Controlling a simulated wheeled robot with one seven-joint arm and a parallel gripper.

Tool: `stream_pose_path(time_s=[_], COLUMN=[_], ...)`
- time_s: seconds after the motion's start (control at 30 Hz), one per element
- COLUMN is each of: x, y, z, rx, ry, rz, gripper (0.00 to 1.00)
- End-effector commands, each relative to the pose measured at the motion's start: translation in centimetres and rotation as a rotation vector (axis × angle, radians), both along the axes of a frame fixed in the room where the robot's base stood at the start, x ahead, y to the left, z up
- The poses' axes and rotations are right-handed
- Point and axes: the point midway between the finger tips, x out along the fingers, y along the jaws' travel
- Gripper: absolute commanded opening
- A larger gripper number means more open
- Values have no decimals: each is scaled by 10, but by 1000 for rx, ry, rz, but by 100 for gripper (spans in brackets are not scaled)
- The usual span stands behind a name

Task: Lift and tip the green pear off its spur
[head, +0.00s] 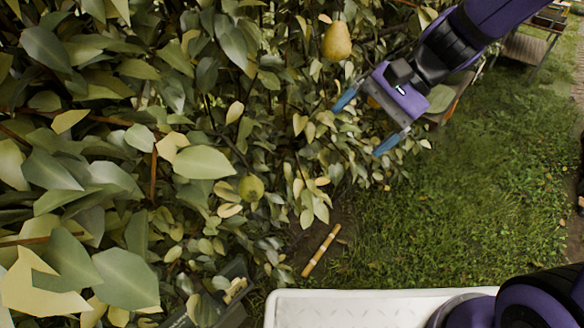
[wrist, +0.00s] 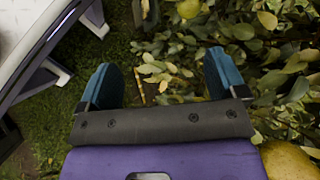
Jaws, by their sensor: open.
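The green pear (head: 251,187) hangs among leaves left of centre in the head view, with leaves close around it. A green pear, apparently the same one, shows at the top edge of the wrist view (wrist: 189,9), cut off by the frame. My gripper (head: 367,121) is above and to the right of it in the head view, beside the hedge and apart from the pear. Its two blue fingers are wide apart, with no fruit between them in the wrist view (wrist: 162,76).
A larger yellow-brown pear (head: 337,41) hangs near my gripper; it also shows at lower right in the wrist view (wrist: 290,160). Dense leaves fill the left. A yellowish stick (head: 321,250) lies on the ground. Open grass (head: 460,210) lies to the right.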

Motion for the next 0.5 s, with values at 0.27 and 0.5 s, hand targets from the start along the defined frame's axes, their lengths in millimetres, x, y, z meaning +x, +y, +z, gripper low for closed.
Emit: stream_pose_path(time_s=[0.27, 0.5], x=[21, 33], y=[58, 97], z=[-60, -115], rx=[129, 194], ry=[318, 556], rz=[-187, -368], gripper=[90, 90])
